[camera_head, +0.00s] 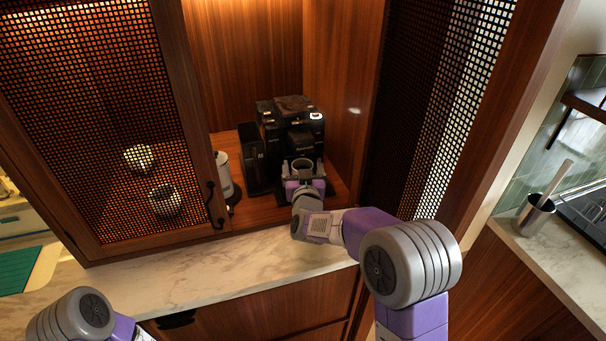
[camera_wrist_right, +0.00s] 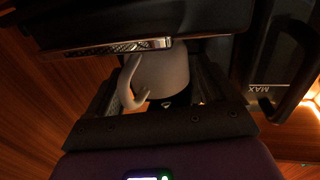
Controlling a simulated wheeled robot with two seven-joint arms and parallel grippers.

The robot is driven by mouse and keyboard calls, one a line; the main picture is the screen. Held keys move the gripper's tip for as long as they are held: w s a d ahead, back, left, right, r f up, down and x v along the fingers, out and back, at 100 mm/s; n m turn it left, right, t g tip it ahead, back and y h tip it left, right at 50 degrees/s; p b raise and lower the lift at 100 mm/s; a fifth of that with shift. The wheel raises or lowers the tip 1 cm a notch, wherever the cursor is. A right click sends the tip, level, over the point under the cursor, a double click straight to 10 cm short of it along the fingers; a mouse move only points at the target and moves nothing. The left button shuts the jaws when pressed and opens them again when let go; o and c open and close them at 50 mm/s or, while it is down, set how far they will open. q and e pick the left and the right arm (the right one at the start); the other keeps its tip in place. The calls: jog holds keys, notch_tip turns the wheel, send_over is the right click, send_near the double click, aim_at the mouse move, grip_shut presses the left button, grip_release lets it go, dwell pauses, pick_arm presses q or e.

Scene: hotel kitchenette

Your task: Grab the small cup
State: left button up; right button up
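The small cup (camera_head: 303,163) stands at the front of the black coffee machine, under its spout. In the right wrist view the cup (camera_wrist_right: 168,72) is pale, with its curved handle on the left. My right gripper (camera_head: 304,178) reaches into the cabinet at the cup. In the wrist view its fingers (camera_wrist_right: 160,85) stand wide apart, one on each side of the cup, with the handle inside the left finger. Firm contact on both sides does not show. The cup's top is hidden by the machine in the wrist view. My left gripper is out of view; only its arm shows.
The coffee machine (camera_head: 291,107) is close above and behind the cup. A black container (camera_head: 252,160) and a white kettle-like vessel (camera_head: 222,174) stand to its left. Mesh doors (camera_head: 92,95) flank the opening. The marble counter (camera_head: 225,268) in front is clear.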

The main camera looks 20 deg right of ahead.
jog(key=c, duration=1)
jog(key=shift+r, duration=0.2)
jog(key=shift+r+p, duration=0.45)
jog(key=shift+r, duration=0.3)
jog(key=s+a+p, duration=0.1)
jog(key=s+a, duration=0.2)
jog(key=s, duration=1.4)
jog(key=shift+s+a+f+p, duration=0.15)
jog(key=shift+s+a+p, duration=0.05)
jog(key=shift+s+p, duration=0.1)
